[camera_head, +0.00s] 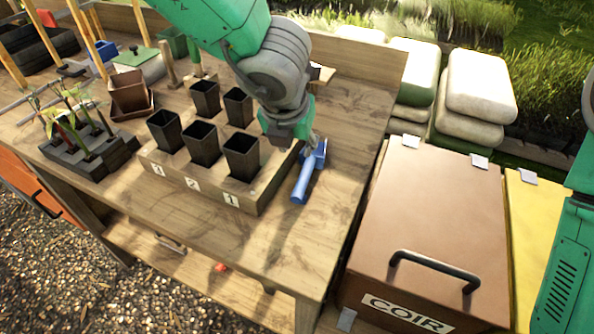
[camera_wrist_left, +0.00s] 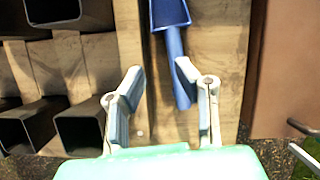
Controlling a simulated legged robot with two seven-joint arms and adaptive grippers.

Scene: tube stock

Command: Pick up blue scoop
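The blue scoop (camera_head: 301,185) lies on the wooden table, right of the block of black pots, its handle pointing toward the table's front edge. In the left wrist view the scoop (camera_wrist_left: 171,14) has its wide end at the top edge, and its handle runs down behind the right finger. My left gripper (camera_head: 308,141) is over the scoop's far end in the head view. In the wrist view its fingers (camera_wrist_left: 160,70) are spread apart with nothing held between them. Whether a finger touches the scoop cannot be told. My right gripper is out of view.
A numbered wooden block (camera_head: 215,188) with several black pots stands just left of the scoop. A brown COIR box (camera_head: 430,215) stands right of the table. A seedling tray (camera_head: 92,158) is at the left. The table front near the handle is clear.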

